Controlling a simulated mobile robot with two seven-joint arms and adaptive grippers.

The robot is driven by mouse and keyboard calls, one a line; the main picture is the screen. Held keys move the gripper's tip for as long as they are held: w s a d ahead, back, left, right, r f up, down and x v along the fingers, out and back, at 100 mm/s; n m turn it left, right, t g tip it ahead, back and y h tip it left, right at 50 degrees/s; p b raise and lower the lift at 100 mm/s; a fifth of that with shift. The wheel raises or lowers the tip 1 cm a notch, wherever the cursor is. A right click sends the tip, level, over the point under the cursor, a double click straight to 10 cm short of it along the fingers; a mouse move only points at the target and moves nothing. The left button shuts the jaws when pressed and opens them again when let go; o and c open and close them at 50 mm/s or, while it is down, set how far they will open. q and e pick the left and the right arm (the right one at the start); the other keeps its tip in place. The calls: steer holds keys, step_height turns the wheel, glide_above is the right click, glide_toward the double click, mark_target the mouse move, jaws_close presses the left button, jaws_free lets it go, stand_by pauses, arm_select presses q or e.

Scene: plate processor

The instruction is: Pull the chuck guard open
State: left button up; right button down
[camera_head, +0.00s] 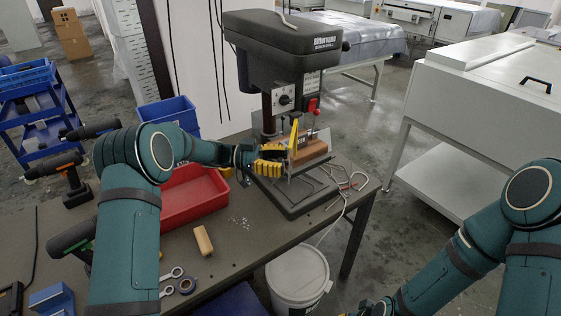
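The drill press (282,45) stands on the workbench, with a black head, a control panel and a red part on its right side. The chuck guard appears to be the clear panel (318,136) below the head, in front of an orange-brown block (311,152); its edges are hard to make out. An upright yellow piece (293,138) stands at its left. My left gripper (270,160), with yellow finger pads, is at the panel's left side, close to it. I cannot tell whether it touches or grips anything. My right gripper is mostly cut off at the bottom edge.
A red bin (190,197) sits on the bench left of the press, with a wooden block (203,240) in front. A white bucket (298,277) stands below the bench's front edge. A white cable (348,190) lies at right.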

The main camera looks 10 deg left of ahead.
arm_select(q)
steer(key=shift+f, duration=0.1)
steer(key=a, duration=1.2)
steer(key=shift+s, duration=0.25)
